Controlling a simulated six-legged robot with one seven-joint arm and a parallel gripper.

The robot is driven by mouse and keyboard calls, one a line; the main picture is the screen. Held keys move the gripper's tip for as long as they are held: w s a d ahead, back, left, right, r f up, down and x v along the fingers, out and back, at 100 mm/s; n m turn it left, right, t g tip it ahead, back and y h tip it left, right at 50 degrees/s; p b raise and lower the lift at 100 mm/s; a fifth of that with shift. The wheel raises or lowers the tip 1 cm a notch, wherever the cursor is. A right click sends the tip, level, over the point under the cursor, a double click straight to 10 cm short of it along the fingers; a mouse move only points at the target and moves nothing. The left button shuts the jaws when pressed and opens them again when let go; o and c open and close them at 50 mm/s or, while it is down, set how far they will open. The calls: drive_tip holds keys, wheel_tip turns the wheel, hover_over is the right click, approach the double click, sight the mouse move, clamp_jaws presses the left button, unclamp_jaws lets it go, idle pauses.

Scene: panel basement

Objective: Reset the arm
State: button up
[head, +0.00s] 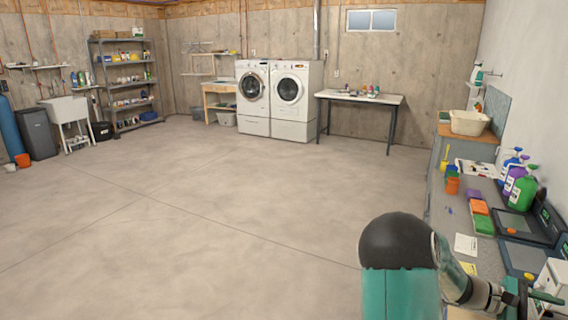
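My arm comes up from the bottom edge of the head view, right of centre, with a black rounded joint and a teal link. It bends right and reaches over the near end of the counter. My gripper (535,296) is at the lower right, close to a white box-like device (553,277) at the right edge. The gripper is small and partly cut off, so I cannot tell whether its fingers are apart or hold anything, or whether it touches the device.
The grey counter (437,190) along the right wall holds spray bottles (522,190), sponges (483,225), dark scales (518,224) and a beige basin (469,122). Washing machines (272,98), a table (358,98) and shelves (124,85) stand at the back. The concrete floor (190,220) is broadly clear.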

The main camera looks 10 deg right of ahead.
drive_tip(key=w+a+r+m+t+y, duration=0.15)
drive_tip(key=w+a+t+y, duration=0.3)
drive_tip(key=a, duration=0.95)
drive_tip(key=w+a+m+t+y, duration=0.25)
drive_tip(key=a+t, duration=0.35)
drive_tip(key=a, duration=0.7)
drive_tip(key=s+a+r+t+y, duration=0.1)
drive_tip(key=a+r+t+y, duration=0.2)
drive_tip(key=a, duration=0.9)
drive_tip(key=s+a+r+t+y, duration=0.1)
drive_tip(key=a+r+t+y, duration=0.2)
drive_tip(key=a, duration=1)
drive_tip(key=shift+s+a+r+t, duration=0.2)
drive_tip(key=shift+s+r+t, duration=0.05)
drive_tip(key=shift+r+t, duration=0.3)
drive_tip(key=c, duration=0.3)
drive_tip(key=shift+d, duration=0.1)
drive_tip(key=shift+c, duration=0.2)
drive_tip(key=shift+d, duration=0.1)
